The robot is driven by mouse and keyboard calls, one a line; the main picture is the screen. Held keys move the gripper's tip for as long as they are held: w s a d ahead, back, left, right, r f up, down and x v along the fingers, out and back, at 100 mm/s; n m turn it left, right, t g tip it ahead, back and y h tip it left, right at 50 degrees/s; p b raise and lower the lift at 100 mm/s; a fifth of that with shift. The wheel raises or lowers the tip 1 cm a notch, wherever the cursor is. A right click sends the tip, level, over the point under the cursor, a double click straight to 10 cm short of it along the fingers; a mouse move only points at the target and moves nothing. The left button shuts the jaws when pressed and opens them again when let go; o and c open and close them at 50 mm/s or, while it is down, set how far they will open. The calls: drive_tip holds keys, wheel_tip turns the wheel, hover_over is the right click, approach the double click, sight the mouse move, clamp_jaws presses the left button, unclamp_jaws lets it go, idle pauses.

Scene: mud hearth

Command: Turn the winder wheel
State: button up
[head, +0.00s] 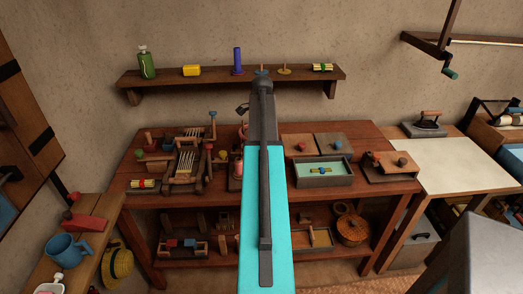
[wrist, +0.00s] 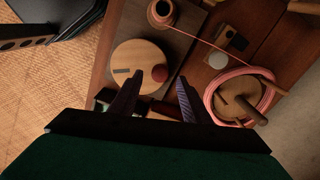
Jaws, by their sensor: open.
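In the wrist view, a round pale wooden wheel (wrist: 132,62) lies near the picture's middle, with a dark slot mark. A red ball knob (wrist: 160,73) shows at its right edge. My gripper (wrist: 157,86) is open, its two dark fingers apart. The left finger overlaps the wheel's near edge, and the knob appears between and just beyond the fingertips; whether they touch is unclear. A coil of pink yarn (wrist: 216,100) sits around a wooden reel with pegs at the right. In the head view, my arm hides the gripper and most of this device.
A wooden spool (wrist: 162,12) stands behind the wheel, with pink thread running to the right. The workbench (head: 215,201) holds several devices, including a grey tray (head: 296,175) right of my arm. A wall shelf (head: 215,77) is above. A white-topped table (head: 450,165) has clear space.

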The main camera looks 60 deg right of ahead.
drive_tip(key=shift+f, duration=1.55)
drive_tip(key=c, duration=1)
drive_tip(key=shift+c, duration=0.2)
drive_tip(key=shift+w+a+n+p, duration=0.1)
drive_tip(key=shift+a+n+p, duration=0.05)
drive_tip(key=shift+n+p, duration=0.2)
